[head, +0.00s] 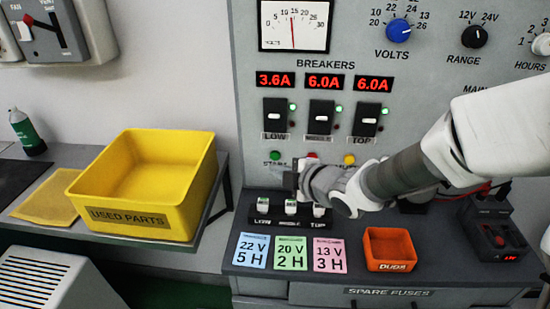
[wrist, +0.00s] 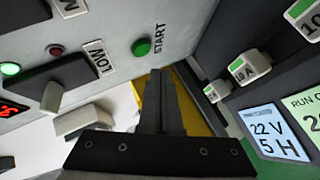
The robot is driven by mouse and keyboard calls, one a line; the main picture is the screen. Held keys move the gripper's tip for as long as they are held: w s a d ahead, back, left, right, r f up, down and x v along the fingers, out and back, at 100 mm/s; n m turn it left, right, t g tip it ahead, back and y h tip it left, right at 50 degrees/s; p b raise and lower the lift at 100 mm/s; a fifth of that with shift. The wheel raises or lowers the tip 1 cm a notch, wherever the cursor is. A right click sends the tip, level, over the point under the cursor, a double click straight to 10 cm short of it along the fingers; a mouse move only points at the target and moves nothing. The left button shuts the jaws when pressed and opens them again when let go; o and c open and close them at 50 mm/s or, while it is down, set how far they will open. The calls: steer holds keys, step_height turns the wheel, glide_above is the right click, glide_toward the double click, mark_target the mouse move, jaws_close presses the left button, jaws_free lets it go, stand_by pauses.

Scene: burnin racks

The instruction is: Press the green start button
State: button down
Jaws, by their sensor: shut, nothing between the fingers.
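The green start button (head: 275,155) is on the grey panel, below the LOW breaker, with a START label partly hidden by my arm in the head view. In the wrist view the round green button (wrist: 141,47) shows clearly beside the word START. My gripper (head: 290,181) is in front of the panel, slightly below and right of the button in the head view. In the wrist view my shut, empty fingers (wrist: 157,76) point toward the panel, with their tips just below the button. A small gap shows between tips and button in the picture; contact depth cannot be told.
A red button (head: 313,155) and a yellow button (head: 349,159) sit to the right. The LOW breaker (head: 275,116) is above. Below are labelled fuses (head: 291,207), coloured cards and an orange bin (head: 389,250). A yellow used-parts bin (head: 150,180) stands left.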

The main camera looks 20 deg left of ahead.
steer(key=shift+s+d+b, duration=0.15)
steer(key=shift+s+d, duration=0.1)
steer(key=shift+s, duration=0.55)
steer(key=shift+s+d+b, duration=0.15)
steer(key=shift+s+d, duration=0.1)
steer(key=shift+s, duration=0.55)
steer(key=w+d+r+m+t+h+p, duration=0.1)
steer(key=d+r+m+h+p, duration=0.2)
steer(key=d, duration=0.4)
steer(key=d+r+m+t+h+p, duration=0.1)
steer(key=d+r+m+h, duration=0.3)
steer(key=d, duration=0.3)
steer(key=w+d+r+m+t+h+p, duration=0.1)
steer(key=d+r+m+h, duration=0.15)
steer(key=d+m, duration=0.4)
steer(key=s+d+r+m+g+p, duration=0.2)
steer(key=s+d+r+m, duration=0.2)
steer(key=s, duration=0.5)
steer(key=s+d+r+m+g+h+p, duration=0.1)
steer(key=s+d+r+m+g+p, duration=0.1)
steer(key=s+d+m, duration=0.6)
step_height(320, 180, up, 2)
steer(key=shift+s+d+r+p, duration=0.1)
steer(key=shift+s+d+p, duration=0.25)
steer(key=shift+d+p, duration=0.4)
steer(key=shift+a+h, duration=0.15)
steer(key=shift+h, duration=0.1)
